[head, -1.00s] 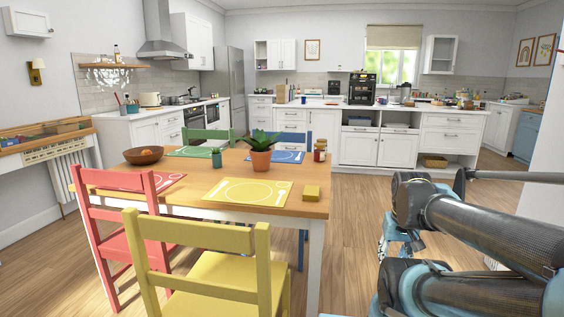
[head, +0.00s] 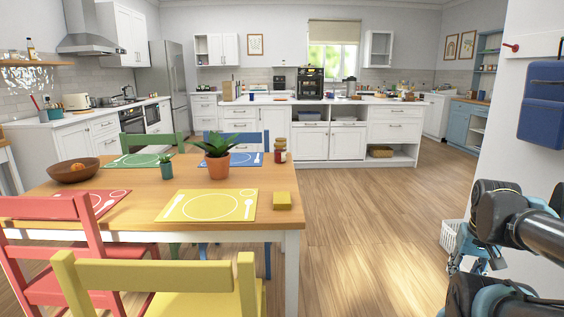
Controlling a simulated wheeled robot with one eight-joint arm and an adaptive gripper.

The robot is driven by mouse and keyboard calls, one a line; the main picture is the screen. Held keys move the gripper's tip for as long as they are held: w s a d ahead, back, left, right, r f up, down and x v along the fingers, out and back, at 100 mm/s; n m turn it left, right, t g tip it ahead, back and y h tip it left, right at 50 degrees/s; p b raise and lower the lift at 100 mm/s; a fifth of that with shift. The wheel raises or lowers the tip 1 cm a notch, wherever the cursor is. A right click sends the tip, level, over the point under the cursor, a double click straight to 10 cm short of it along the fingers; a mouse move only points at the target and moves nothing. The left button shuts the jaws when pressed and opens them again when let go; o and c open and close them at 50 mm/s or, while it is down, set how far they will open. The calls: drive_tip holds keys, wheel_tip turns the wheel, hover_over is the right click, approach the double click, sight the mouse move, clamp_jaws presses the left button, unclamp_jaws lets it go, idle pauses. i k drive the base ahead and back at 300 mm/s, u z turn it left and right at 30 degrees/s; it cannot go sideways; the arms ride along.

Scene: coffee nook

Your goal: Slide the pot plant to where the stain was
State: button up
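The pot plant (head: 218,158), green spiky leaves in a terracotta pot, stands upright near the middle of the wooden dining table (head: 165,181), between the yellow and blue placemats. I see no stain on the visible tabletop. My gripper (head: 472,264) is low at the right of the head view, partly hidden by my arm, well apart from the table and plant. Its fingers are too small and covered to tell open from shut.
Yellow (head: 210,205), red (head: 100,203), blue (head: 240,159) and green (head: 138,160) placemats lie on the table. Red (head: 70,209) and yellow (head: 160,273) chairs block the near side. Floor right of the table is open.

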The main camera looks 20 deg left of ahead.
sight(217, 157)
drive_tip(key=z, duration=0.15)
drive_tip(key=i, duration=0.7)
drive_tip(key=u, duration=1.7)
